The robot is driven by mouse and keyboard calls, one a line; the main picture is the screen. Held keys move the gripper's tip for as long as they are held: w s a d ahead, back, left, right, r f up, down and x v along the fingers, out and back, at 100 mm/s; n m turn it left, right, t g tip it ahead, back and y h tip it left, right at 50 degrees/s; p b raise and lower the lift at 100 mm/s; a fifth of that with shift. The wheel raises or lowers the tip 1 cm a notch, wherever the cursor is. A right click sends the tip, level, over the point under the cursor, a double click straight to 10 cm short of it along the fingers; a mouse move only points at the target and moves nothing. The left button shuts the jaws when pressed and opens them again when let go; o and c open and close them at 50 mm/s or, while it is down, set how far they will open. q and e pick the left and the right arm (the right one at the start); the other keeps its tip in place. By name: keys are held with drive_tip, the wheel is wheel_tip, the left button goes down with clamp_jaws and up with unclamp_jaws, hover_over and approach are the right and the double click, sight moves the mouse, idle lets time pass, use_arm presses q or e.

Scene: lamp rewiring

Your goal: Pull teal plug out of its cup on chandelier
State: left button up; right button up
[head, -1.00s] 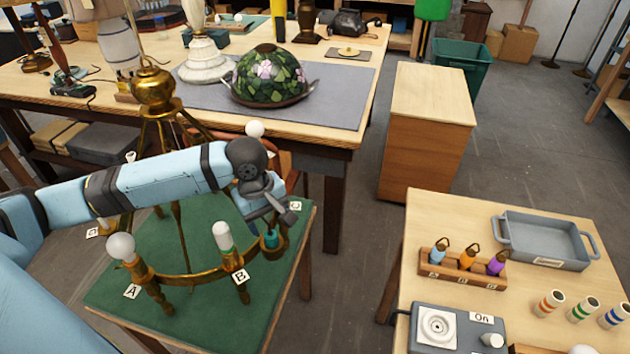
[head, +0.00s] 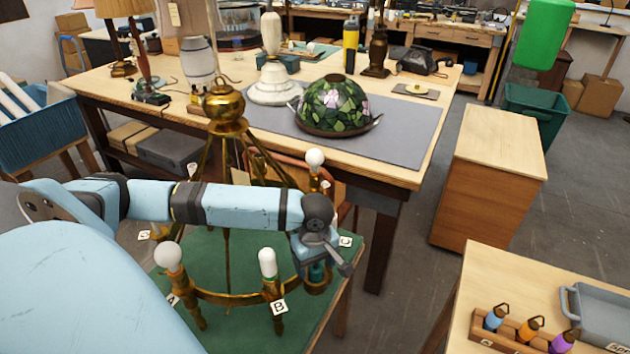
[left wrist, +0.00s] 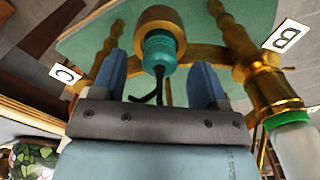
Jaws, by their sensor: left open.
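The brass chandelier (head: 225,298) stands on a green-topped table, with white bulbs on several of its cups. The teal plug (head: 316,272) sits in its brass cup (head: 317,288) near the C label, partly hidden by my left gripper (head: 322,262). In the left wrist view the teal plug (left wrist: 160,50) is still seated in the cup (left wrist: 158,17), with a dark wire bending from its end. My left gripper (left wrist: 160,85) is open, one blue finger on each side of the plug, with gaps visible. My right gripper is not in view.
A white bulb on a green base (left wrist: 295,145) stands close beside my left gripper at cup B (head: 268,264). A workbench behind holds a stained-glass shade (head: 336,104). A rack of coloured plugs (head: 525,330) and a grey tray (head: 600,310) are at the lower right.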

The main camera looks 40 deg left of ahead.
use_arm(q)
drive_tip(key=shift+f, duration=1.05)
drive_tip(key=c, duration=1)
drive_tip(key=shift+r, duration=0.15)
drive_tip(key=shift+r+p, duration=2.25)
drive_tip(key=shift+p, duration=1.05)
drive_tip(key=shift+f, duration=0.1)
